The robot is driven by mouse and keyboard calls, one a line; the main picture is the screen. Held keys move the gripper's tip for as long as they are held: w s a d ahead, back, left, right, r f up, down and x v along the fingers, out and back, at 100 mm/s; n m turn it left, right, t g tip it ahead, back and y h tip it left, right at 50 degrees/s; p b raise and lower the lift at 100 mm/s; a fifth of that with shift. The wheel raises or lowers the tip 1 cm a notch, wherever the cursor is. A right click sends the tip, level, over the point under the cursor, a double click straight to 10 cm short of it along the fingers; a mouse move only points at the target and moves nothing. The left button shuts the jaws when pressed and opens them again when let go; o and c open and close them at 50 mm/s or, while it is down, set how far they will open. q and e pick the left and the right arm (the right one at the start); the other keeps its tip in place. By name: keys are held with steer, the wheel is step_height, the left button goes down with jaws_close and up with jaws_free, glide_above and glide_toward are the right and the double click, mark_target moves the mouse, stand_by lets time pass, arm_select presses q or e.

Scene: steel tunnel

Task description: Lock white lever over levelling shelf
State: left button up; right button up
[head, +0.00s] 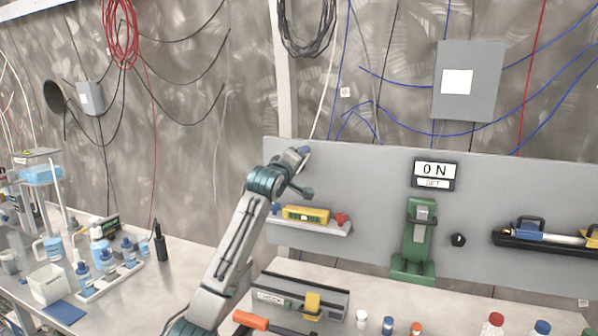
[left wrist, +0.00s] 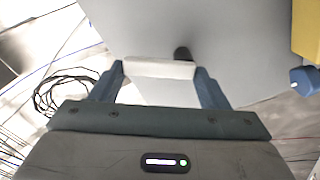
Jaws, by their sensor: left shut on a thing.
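The levelling shelf (head: 318,228) is a pale ledge on the grey back panel, carrying a yellow spirit level (head: 306,214) between blue and red knobs. The level shows at the right edge of the left wrist view (left wrist: 307,30), with a blue knob (left wrist: 305,80) below it. My left gripper (head: 300,154) is above the shelf, close to the panel. In the left wrist view its blue fingers (left wrist: 160,70) are shut on the white lever (left wrist: 158,68), a short bar beside a dark post (left wrist: 183,54). The lever is hidden in the head view. My right gripper is out of view.
A grey box (head: 290,294), an orange handle (head: 250,320) and small bottles occupy the bench below. Labware crowds the left bench.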

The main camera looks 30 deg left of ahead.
arm_select(q)
steer(key=n+b, duration=0.1)
steer(key=n, duration=0.1)
steer(key=a+n+b, duration=0.1)
steer(key=n, duration=0.1)
steer(key=n+b, duration=0.2)
steer(key=shift+s+a+r, duration=0.2)
steer(key=shift+s+a, duration=0.05)
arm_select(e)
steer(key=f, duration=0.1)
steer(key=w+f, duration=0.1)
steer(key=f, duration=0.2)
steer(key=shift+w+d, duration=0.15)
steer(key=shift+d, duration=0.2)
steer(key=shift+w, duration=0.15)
arm_select(q)
steer(key=shift+r, duration=0.1)
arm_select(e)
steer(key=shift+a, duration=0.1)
arm_select(q)
steer(key=o, duration=0.9)
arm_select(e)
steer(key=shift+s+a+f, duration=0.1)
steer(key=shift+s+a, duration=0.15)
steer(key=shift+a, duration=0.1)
arm_select(q)
steer(key=shift+f, duration=0.2)
